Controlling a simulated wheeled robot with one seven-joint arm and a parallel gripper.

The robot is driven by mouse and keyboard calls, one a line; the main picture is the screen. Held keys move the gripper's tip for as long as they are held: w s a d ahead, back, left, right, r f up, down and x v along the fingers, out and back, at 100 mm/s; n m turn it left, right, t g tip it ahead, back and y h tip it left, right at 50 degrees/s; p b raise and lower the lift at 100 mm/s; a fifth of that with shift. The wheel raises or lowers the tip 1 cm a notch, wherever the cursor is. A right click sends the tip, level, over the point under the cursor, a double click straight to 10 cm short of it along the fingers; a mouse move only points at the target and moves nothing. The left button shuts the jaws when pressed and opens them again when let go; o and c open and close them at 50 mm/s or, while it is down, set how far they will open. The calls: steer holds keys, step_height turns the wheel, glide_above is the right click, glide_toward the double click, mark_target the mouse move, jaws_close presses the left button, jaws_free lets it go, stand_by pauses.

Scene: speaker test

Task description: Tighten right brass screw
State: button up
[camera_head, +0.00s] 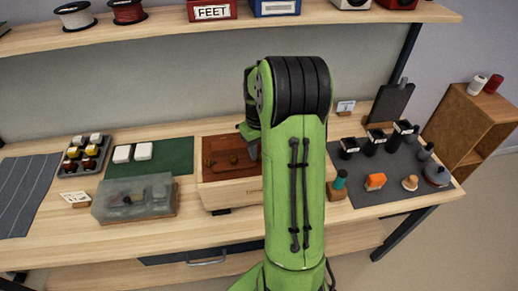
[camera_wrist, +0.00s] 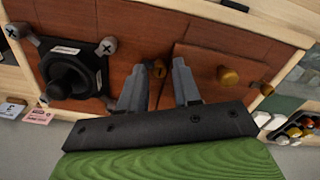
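A wooden speaker box (camera_head: 238,189) with a reddish-brown top stands on the bench in the head view. In the wrist view, a brass screw (camera_wrist: 157,69) sits at one edge of a raised panel (camera_wrist: 205,62). My gripper (camera_wrist: 160,75) is open, with one finger on each side of this screw and a visible gap to both. A round brass knob (camera_wrist: 228,76) stands on the panel, and a smaller brass piece (camera_wrist: 266,88) shows at its far edge. In the head view my arm hides the right part of the box.
A black speaker driver (camera_wrist: 72,75) with grey corner knobs lies beside the panel. In the head view, a clear-lidded box (camera_head: 135,199) stands left of the speaker box. A dark mat (camera_head: 397,180) with several small items lies on the right.

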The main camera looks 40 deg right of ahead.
jaws_close()
